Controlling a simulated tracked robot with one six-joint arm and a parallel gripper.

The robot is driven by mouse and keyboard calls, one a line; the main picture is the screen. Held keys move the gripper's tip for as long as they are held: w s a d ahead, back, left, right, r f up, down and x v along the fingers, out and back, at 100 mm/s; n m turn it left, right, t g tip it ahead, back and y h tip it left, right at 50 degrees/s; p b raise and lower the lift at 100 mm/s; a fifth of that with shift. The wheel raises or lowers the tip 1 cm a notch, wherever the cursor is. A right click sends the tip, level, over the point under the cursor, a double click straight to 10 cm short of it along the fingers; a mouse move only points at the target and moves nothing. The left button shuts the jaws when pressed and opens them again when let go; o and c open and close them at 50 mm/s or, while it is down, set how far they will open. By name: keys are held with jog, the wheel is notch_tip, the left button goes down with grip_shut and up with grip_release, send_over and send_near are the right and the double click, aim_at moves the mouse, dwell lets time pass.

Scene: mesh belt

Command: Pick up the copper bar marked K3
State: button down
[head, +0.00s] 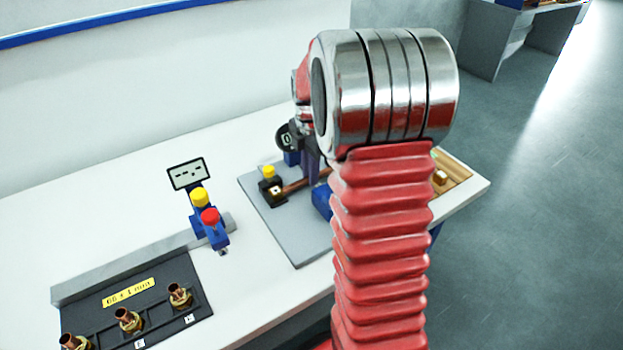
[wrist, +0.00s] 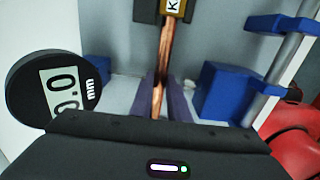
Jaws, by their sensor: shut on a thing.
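A thin copper bar (wrist: 166,50) runs upright through the middle of the wrist view, between the two dark purple fingers of my gripper (wrist: 160,99). The fingers are closed on it. At its far end is a black and yellow block (wrist: 164,10) with a tag reading "K"; the rest of the tag is cut off. In the head view the copper bar (head: 294,187) lies from a black holder with a yellow knob (head: 269,184) toward my gripper (head: 311,160). My arm hides its other end.
A round black gauge (wrist: 57,88) reading 0.0 mm stands close on the left. Blue blocks (wrist: 225,92) and a grey post (wrist: 292,57) are on the right. A dark rack with copper fittings (head: 135,312) and a post with yellow and red knobs (head: 207,218) stand on the white bench (head: 120,215).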

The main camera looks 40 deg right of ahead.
dwell(0.5)
notch_tip(320, 180, up, 10)
dwell(0.6)
dwell(0.5)
